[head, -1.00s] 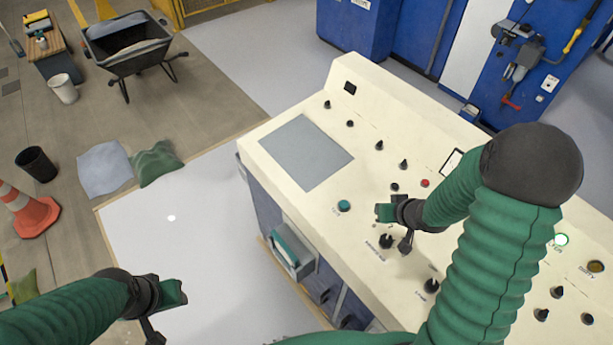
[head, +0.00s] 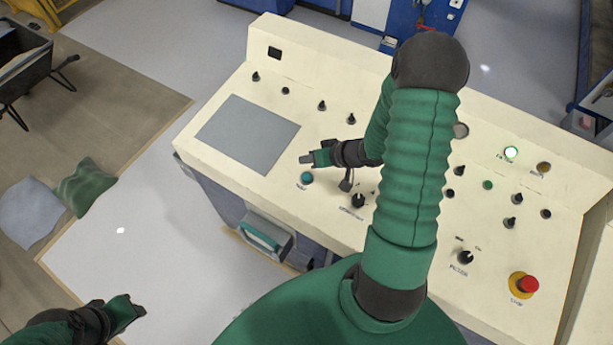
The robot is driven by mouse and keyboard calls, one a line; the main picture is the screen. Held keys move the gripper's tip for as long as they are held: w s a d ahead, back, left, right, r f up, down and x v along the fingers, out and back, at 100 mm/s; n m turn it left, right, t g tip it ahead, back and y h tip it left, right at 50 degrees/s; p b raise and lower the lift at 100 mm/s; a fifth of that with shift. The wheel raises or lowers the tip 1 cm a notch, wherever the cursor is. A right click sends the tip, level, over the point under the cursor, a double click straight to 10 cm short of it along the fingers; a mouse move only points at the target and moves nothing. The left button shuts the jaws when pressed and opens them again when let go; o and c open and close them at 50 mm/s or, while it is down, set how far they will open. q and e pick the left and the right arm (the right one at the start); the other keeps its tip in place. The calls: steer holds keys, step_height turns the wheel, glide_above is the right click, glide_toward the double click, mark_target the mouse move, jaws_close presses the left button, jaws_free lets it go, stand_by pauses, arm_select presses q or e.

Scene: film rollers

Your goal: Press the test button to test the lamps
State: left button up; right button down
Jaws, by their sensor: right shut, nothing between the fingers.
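The cream control panel (head: 225,97) fills the middle of the head view. A teal round button (head: 307,178) with a small label, too blurred to read, sits below the grey screen's right corner. My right gripper (head: 307,159) is shut and empty, just above and behind that button in the picture; I cannot tell its height over the panel. A lit green-white lamp (head: 511,153) and an unlit amber lamp (head: 543,167) are at the right. My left gripper (head: 137,306) is at the lower left, over the floor, away from the panel; its fingers are unclear.
Black knobs stand around the panel, including a selector (head: 358,201) close to my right gripper. A red emergency button (head: 528,285) is at the lower right. The flat grey screen (head: 248,134) is clear. My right arm hides part of the panel's middle.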

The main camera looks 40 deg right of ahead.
steer(key=b, duration=0.5)
glide_above(309, 178)
steer(key=a, duration=0.1)
step_height(309, 178, down, 5)
steer(key=shift+s+r, duration=0.1)
steer(key=shift+d+f+b, duration=0.25)
steer(key=shift+f+b, duration=0.05)
steer(key=shift+f, duration=0.6)
steer(key=shift+d+f, duration=0.2)
steer(key=shift+f, duration=0.05)
steer(key=shift+w+d, duration=0.2)
steer(key=shift+s+a, duration=0.1)
steer(key=shift+a, duration=0.1)
steer(key=shift+a+r, duration=0.1)
steer(key=shift+a, duration=0.1)
steer(key=shift+d, duration=0.3)
steer(key=shift+a, duration=0.2)
steer(key=shift+d, duration=0.1)
